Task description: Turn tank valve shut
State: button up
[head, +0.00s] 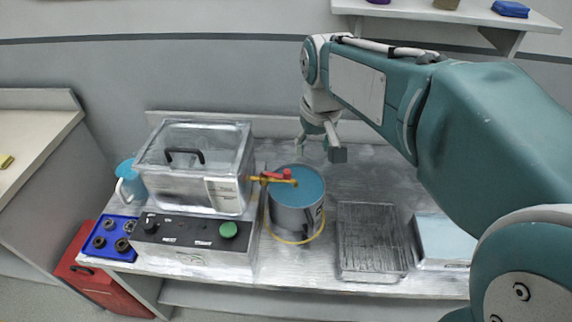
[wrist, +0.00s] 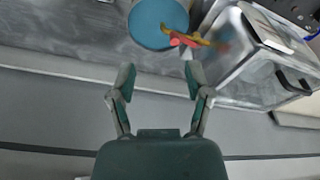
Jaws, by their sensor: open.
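The tank (head: 195,165) is a clear-lidded metal box at the left of the bench. Its valve is a yellow tap (head: 258,179) with a red handle (head: 283,174), sticking out of the tank's right side over a bucket. The red handle appears to lie roughly along the tap. The red handle (wrist: 178,42) also shows in the wrist view, beyond the fingertips and slightly to the right. My gripper (head: 319,148) is open and empty, above and to the right of the valve, apart from it. Its spread fingers (wrist: 160,78) show in the wrist view.
The metal bucket (head: 295,215) holds blue liquid under the tap. A control box (head: 190,257) with a green knob carries the tank. A wire rack (head: 372,240) and a pale box (head: 443,240) stand at right. A blue jug (head: 128,180) and blue tray (head: 92,246) are at left.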

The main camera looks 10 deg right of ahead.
jog(key=n+g, duration=0.1)
jog(key=g, duration=0.1)
send_over(287, 171)
notch_tip(287, 171, down, 5)
notch_tip(287, 171, down, 11)
jog(key=shift+r, duration=0.1)
grip_shut()
